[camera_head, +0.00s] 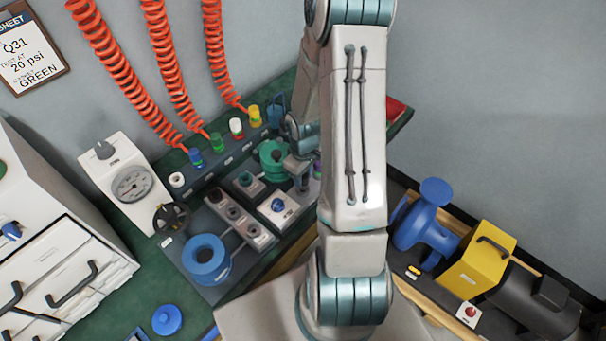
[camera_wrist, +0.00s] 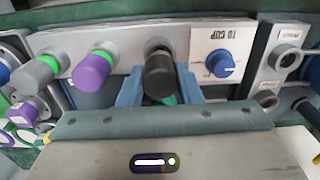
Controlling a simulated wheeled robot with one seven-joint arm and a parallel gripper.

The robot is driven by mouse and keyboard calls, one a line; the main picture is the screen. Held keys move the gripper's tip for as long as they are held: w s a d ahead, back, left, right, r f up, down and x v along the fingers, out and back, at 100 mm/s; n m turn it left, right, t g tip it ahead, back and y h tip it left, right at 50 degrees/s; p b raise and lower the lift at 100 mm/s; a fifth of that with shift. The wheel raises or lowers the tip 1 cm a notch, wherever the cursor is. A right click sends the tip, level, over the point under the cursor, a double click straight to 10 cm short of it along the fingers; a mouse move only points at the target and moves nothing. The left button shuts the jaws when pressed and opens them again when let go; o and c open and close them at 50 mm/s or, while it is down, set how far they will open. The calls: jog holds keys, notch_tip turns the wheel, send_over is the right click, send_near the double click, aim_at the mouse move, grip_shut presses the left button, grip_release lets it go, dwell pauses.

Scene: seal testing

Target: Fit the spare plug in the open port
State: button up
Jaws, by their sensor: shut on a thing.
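My gripper (camera_wrist: 159,80) has its blue fingers shut around a black plug (camera_wrist: 160,78) in the wrist view. The plug's far end meets a dark round fitting on a grey metal block (camera_wrist: 125,50); I cannot tell whether it is seated or only lined up. A purple plug (camera_wrist: 92,70) and a grey plug (camera_wrist: 33,78) stick out of the same block to the left. On the panel at right an open-looking ringed port (camera_wrist: 285,57) shows. In the head view my arm hides most of the gripper and the block.
A blue knob (camera_wrist: 222,64) on a white labelled plate stands just right of the held plug. A blue valve body (camera_head: 422,220) stands at right.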

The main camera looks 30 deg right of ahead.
jog(key=shift+f+b, duration=0.65)
jog(key=shift+f, duration=0.15)
jog(key=o, duration=1.1)
jog(key=shift+r, duration=0.15)
notch_tip(320, 180, up, 14)
jog(key=p, duration=0.2)
jog(key=shift+f, duration=0.2)
